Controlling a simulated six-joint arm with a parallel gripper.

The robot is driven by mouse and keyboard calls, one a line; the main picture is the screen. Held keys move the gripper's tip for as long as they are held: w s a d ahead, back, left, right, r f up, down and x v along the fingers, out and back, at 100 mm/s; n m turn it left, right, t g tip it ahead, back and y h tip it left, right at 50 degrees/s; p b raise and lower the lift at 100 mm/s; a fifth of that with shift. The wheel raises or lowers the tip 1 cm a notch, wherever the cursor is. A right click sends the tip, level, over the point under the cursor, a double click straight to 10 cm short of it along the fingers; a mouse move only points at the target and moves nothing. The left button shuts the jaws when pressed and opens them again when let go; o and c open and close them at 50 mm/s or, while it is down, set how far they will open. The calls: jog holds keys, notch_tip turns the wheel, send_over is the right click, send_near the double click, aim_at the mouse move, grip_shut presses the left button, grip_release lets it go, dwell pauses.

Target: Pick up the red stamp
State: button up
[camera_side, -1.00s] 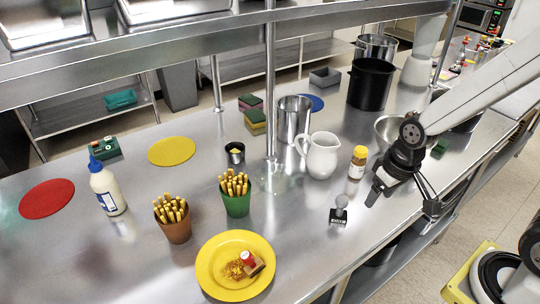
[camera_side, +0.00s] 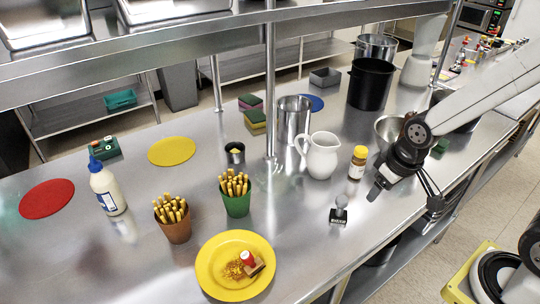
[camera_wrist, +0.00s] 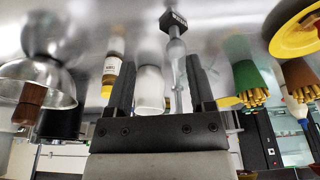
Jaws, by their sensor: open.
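The red stamp (camera_side: 247,258) has a red knob and a wooden base. It lies tilted among orange-brown crumbs on the yellow plate (camera_side: 210,280) at the front of the steel counter. My gripper (camera_side: 405,196) is open and empty above the counter's right side, well to the right of the plate. Its two fingers also show in the wrist view (camera_wrist: 161,80). There the yellow plate (camera_wrist: 285,42) is at the top right, cut by the frame edge. A second stamp, with a grey handle and black base (camera_side: 339,217), stands nearer my gripper; it also shows in the wrist view (camera_wrist: 174,22).
A green cup (camera_side: 236,205) and a brown cup (camera_side: 177,232) of fries stand behind the plate. A white pitcher (camera_side: 320,160) and a yellow-capped bottle (camera_side: 357,163) stand left of my gripper. A steel post (camera_side: 270,80) rises mid-counter. Bare counter lies between plate and grey-handled stamp.

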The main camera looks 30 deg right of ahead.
jog(key=shift+o, duration=0.4)
jog(key=shift+a, duration=0.1)
